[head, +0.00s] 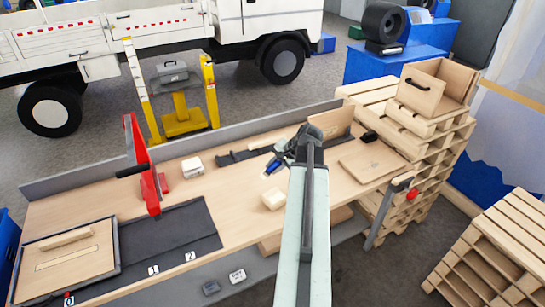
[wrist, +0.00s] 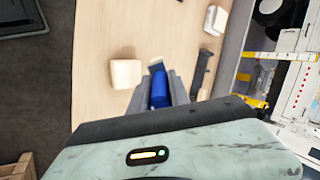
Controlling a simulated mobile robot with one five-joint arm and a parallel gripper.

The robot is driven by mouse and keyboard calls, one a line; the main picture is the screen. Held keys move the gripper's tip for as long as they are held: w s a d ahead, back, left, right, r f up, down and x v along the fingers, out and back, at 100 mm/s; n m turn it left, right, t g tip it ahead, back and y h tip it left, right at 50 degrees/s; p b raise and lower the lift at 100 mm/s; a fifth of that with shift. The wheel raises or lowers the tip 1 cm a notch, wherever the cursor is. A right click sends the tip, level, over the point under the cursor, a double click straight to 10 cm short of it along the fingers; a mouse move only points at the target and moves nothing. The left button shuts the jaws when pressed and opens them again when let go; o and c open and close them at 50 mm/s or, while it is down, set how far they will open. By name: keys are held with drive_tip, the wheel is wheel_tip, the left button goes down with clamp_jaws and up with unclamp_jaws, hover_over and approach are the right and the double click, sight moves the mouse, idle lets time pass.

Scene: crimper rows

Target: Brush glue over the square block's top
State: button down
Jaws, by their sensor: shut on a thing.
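The square block (head: 273,200) is a pale wooden cube on the workbench near its front edge. It also shows in the wrist view (wrist: 126,73), left of my gripper's fingers. My gripper (head: 280,158) is shut on a blue-handled brush (head: 272,166), behind the block in the head view. In the wrist view the brush's blue handle (wrist: 160,90) lies between the two fingers, and its darker end points away, beside the block and apart from it in the picture. I cannot tell the brush's height above the bench or see glue on the block's top.
The workbench (head: 235,215) bears a red press (head: 148,170), a dark mat (head: 175,243), a framed board (head: 65,258), and a white box (head: 192,167). A dark strip (head: 235,156) lies behind. Wooden panels (head: 372,162) are on the right. The bench around the block is clear.

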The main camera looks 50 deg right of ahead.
drive_tip(key=shift+a+r, duration=0.25)
wheel_tip(320, 180, down, 5)
drive_tip(key=b, duration=0.5)
drive_tip(key=shift+f, duration=0.15)
drive_tip(key=shift+s, duration=0.1)
